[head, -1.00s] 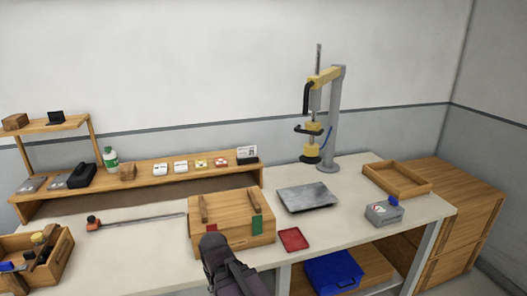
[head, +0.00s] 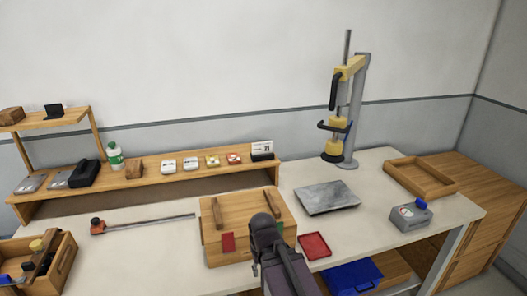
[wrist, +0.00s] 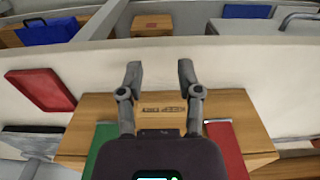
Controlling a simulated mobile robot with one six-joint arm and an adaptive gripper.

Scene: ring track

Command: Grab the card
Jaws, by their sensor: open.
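A wooden box (head: 222,253) stands on the workbench, with a flat red card-like piece (head: 228,242) on its front left. The red piece also shows at the right in the wrist view (wrist: 225,145). A green piece (wrist: 102,146) lies at the left there; in the head view my arm mostly covers it. Which piece is the card I cannot tell. My gripper (wrist: 160,72) is open, its two fingers apart with nothing between them. In the wrist view it is over the box's edge, between the green and red pieces.
A red tray (head: 314,246) and a grey plate (head: 327,197) lie right of the box. A press stand (head: 351,110), a wooden tray (head: 420,178) and a grey container (head: 405,217) are farther right. A shelf with small packs (head: 190,172) runs behind. A blue bin (head: 352,277) sits below.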

